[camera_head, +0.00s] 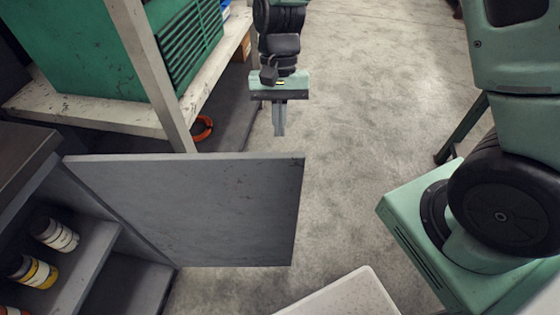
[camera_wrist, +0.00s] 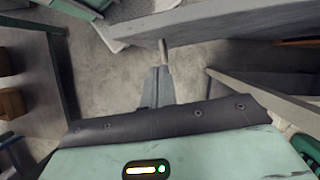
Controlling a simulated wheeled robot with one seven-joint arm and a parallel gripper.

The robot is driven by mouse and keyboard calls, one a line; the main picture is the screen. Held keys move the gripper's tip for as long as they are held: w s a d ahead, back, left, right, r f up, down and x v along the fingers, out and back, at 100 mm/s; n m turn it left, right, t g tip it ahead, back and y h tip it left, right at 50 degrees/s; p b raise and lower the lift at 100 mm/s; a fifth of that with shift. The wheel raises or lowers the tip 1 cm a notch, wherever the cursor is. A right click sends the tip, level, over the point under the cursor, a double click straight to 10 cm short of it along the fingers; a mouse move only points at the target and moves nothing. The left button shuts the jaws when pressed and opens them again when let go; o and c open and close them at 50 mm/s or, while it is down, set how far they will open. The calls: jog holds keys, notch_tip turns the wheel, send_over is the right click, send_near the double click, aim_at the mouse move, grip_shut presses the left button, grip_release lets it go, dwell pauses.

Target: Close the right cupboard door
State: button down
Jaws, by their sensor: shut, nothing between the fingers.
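The cupboard door (camera_head: 190,205) is a flat grey panel standing wide open, jutting out to the right from the cupboard (camera_head: 85,240) at lower left. My gripper (camera_head: 280,133) is shut and empty, with its fingers pointing down beyond the door's far face, near its free end. A gap of floor shows between the fingertips and the door's top edge. In the wrist view the shut fingers (camera_wrist: 157,88) point at a grey panel (camera_wrist: 215,27) that seems to be the door. A small pale peg (camera_wrist: 163,50), perhaps a handle, shows just ahead of the fingertips.
Inside the cupboard are shelves with several bottles (camera_head: 60,236). Behind the door stands a pale metal rack (camera_head: 150,70) holding a green crate (camera_head: 85,50), with an orange ring (camera_head: 202,128) below. A white box (camera_head: 345,297) is at the bottom. Bare floor (camera_head: 370,120) lies right of the gripper.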

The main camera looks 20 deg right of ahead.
aim_at(280, 164)
jog(key=x, duration=1)
jog(key=shift+w+d+f, duration=0.1)
jog(key=shift+f, duration=0.05)
